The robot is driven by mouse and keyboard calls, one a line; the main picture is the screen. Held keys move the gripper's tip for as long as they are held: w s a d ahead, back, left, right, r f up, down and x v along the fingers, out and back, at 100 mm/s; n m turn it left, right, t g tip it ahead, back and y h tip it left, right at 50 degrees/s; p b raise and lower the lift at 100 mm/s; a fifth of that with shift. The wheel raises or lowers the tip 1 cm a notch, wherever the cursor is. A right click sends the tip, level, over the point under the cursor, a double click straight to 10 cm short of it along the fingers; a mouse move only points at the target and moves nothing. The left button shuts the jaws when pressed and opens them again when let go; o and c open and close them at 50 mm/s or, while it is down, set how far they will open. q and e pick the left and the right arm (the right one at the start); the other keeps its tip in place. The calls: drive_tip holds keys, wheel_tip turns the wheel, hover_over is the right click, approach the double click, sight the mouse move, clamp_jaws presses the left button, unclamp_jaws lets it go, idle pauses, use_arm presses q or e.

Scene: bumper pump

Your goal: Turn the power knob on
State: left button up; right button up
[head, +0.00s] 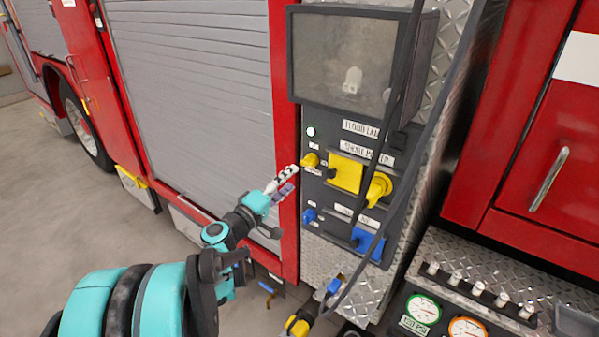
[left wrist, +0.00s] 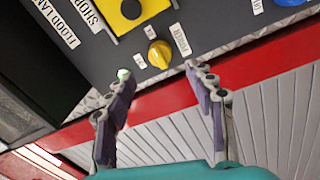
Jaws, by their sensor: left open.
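The power knob is the small yellow knob (head: 310,160) at the left edge of the dark control panel (head: 326,232) in the head view. In the left wrist view the yellow knob (left wrist: 159,54) sits beside a label reading POWER (left wrist: 181,40). My left gripper (head: 284,181) is open, its fingertips close to the knob at its lower left in the head view. In the left wrist view the spread fingers of the left gripper (left wrist: 157,76) point toward the knob, with nothing between them. Contact with the knob cannot be told. My right gripper is not in view.
A yellow socket plate (head: 345,173) and yellow plug (head: 378,189) are right of the knob. A small blue knob (head: 309,215) and blue socket (head: 368,243) are below. A round pale indicator (head: 311,131) is above. Dark cables hang across the panel's right side.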

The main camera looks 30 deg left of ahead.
use_arm(q)
drive_tip(key=s, duration=0.3)
drive_tip(key=shift+s+a+f, duration=0.15)
drive_tip(key=shift+s, duration=0.15)
drive_tip(key=s+d+f+m+g+h, duration=0.1)
drive_tip(key=d+f+m+g, duration=0.15)
drive_tip(key=d, duration=0.35)
drive_tip(key=s+d+f+m+g+h+b, duration=0.1)
drive_tip(key=d+f+m+g, duration=0.15)
drive_tip(key=d, duration=0.35)
drive_tip(key=s+d+f+m+g+h, duration=0.1)
drive_tip(key=d+f+m+g, duration=0.1)
drive_tip(key=d+f, duration=0.3)
drive_tip(key=s+d+f+m+g+y, duration=0.2)
drive_tip(key=s+f+m, duration=0.1)
drive_tip(key=s, duration=0.3)
drive_tip(key=s+d+f+m+g+y+b, duration=0.1)
drive_tip(key=s+d+f+m+g+y, duration=0.1)
drive_tip(key=s, duration=0.5)
drive_tip(key=shift+s+d+f+m+g+y+b, duration=0.15)
drive_tip(key=shift+d+f+m+g+y+b, duration=0.15)
drive_tip(key=shift+d+f+m, duration=0.6)
drive_tip(key=shift+a, duration=0.2)
drive_tip(key=shift+c, duration=0.3)
